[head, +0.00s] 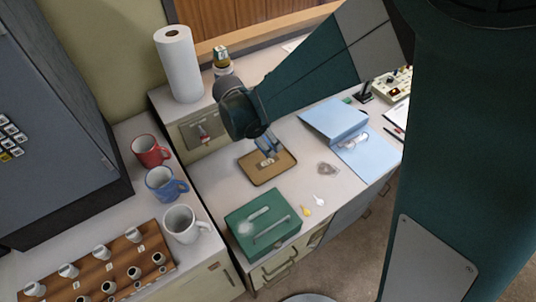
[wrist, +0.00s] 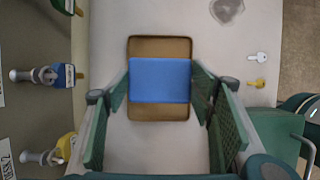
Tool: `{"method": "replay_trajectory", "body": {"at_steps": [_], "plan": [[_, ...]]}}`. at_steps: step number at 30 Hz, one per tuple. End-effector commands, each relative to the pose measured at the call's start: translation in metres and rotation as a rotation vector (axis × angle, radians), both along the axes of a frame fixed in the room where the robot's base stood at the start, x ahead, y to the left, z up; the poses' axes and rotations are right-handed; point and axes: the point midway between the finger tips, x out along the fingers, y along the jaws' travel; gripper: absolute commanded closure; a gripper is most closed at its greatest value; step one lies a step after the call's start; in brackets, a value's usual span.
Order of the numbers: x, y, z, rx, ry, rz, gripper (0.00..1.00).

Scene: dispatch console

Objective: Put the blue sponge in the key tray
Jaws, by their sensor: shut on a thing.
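The blue sponge (wrist: 160,80) is a flat rectangle between the two green-padded fingers of my gripper (wrist: 158,84), which is shut on it. In the wrist view the sponge covers the middle of the brown key tray (wrist: 160,46), and the tray shows beyond both long edges of the sponge. In the head view my gripper (head: 269,153) points down over the tray (head: 262,179) on the grey desk. The fingers hide most of the sponge there, and I cannot tell whether it touches the tray floor.
A green box (head: 262,222) stands in front of the tray. A white key (head: 319,198), a yellow key (head: 306,211) and a grey item (head: 327,169) lie to the right. A blue folder (head: 335,121) lies behind them. Mugs, including a red one (head: 150,150), stand left.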

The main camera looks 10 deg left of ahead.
Motion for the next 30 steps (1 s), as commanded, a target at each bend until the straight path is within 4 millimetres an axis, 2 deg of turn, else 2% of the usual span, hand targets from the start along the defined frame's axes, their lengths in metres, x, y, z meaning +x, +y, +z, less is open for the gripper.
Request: {"method": "replay_trajectory", "body": {"at_steps": [15, 30], "plan": [[0.000, 0.000, -0.058, 0.000, 0.000, 0.000, 0.55], [0.000, 0.000, -0.066, 0.000, 0.000, 0.000, 0.55]]}}
